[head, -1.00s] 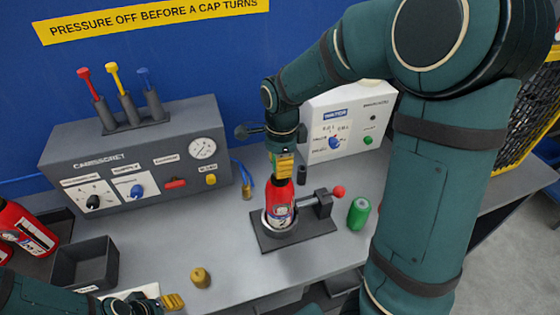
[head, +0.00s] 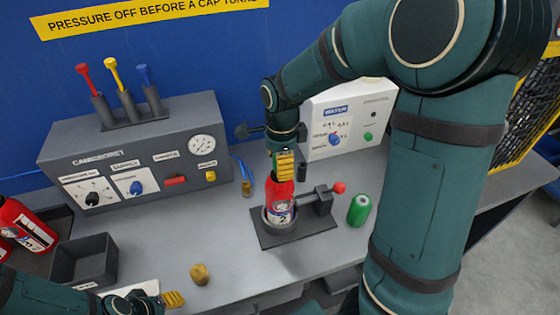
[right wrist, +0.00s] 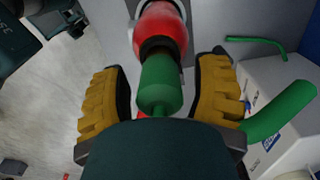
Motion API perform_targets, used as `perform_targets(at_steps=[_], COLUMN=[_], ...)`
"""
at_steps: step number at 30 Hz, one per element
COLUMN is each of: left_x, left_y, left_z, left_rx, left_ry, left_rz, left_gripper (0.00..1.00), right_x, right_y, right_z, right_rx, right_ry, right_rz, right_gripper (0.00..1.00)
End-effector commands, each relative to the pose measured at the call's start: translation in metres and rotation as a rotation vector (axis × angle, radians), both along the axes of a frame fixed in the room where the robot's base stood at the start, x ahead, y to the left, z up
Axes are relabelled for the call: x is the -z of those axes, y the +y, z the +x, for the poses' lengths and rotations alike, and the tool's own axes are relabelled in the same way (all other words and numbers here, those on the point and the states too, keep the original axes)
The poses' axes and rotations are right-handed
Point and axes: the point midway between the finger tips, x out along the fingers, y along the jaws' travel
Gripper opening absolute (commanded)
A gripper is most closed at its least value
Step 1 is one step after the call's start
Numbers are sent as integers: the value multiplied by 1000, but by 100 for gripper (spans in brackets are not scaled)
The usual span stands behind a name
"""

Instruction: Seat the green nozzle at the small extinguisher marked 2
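The small red extinguisher marked 2 (head: 279,205) stands upright in a dark clamp base (head: 292,238) on the bench. My right gripper (head: 284,167) points down directly over its top and hides it in the head view. In the right wrist view, the green nozzle (right wrist: 160,86) sits between the yellow finger pads, in line with the dark collar of the red extinguisher (right wrist: 162,28). Gaps show between the nozzle and both pads, so the gripper (right wrist: 162,90) is open around it. Whether the nozzle is fully seated cannot be told. My left gripper (head: 172,299) is low at the left, partly visible.
A green cylinder (head: 359,210) stands right of the clamp. A yellow-brown knob (head: 200,274) and a dark open bin (head: 86,262) are at the left. A grey control panel (head: 135,155) and white box (head: 345,125) stand behind. Front bench is fairly clear.

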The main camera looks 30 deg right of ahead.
Motion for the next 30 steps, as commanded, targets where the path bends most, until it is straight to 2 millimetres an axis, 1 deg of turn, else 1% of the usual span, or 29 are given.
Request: perform_targets(at_steps=[5,8,15,18,21,25,30], left_x=[0,0,0,0,0,0,0], left_y=[0,0,0,0,0,0,0], left_z=[0,0,0,0,0,0,0], left_rx=[0,0,0,0,0,0,0], left_ry=[0,0,0,0,0,0,0], left_rz=[0,0,0,0,0,0,0], left_gripper=[47,47,47,47,47,47,47], right_x=[-7,-21,-70,-89,-103,-115,-120], right_y=[0,0,-2,-2,-3,-3,-3], right_z=[0,1,1,0,0,0,-1], right_rx=[-1,-2,-1,0,1,0,0], right_ry=[-2,-4,-6,-5,-4,-2,-1], right_rz=[0,1,1,2,1,0,0], right_gripper=[62,62,62,62,62,62,62])
